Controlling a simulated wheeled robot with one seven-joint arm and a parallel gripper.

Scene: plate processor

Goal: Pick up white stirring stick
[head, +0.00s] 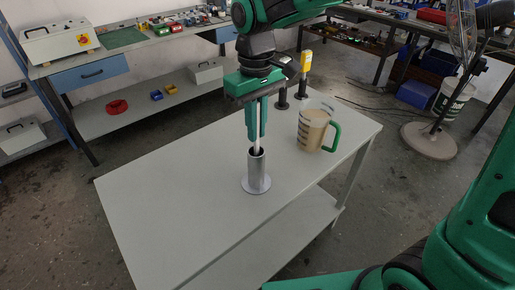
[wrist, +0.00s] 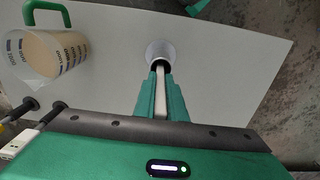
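The white stirring stick (head: 257,143) stands upright, its lower end inside a grey metal cylinder holder (head: 257,172) with a round base on the table. In the wrist view the stick (wrist: 161,95) runs between the two green fingers toward the holder (wrist: 160,50). My gripper (head: 257,134) points straight down above the holder, its fingertips just over the rim. The fingers lie close along both sides of the stick, with no clear gap, and look shut on it. The stick's lower end is hidden in the holder.
A measuring jug (head: 312,128) with beige contents and a green handle stands right of the holder. A yellow-topped device on a dark stand (head: 303,75) is behind it. The grey table (head: 180,190) is clear at left and front. A fan (head: 435,140) stands at right.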

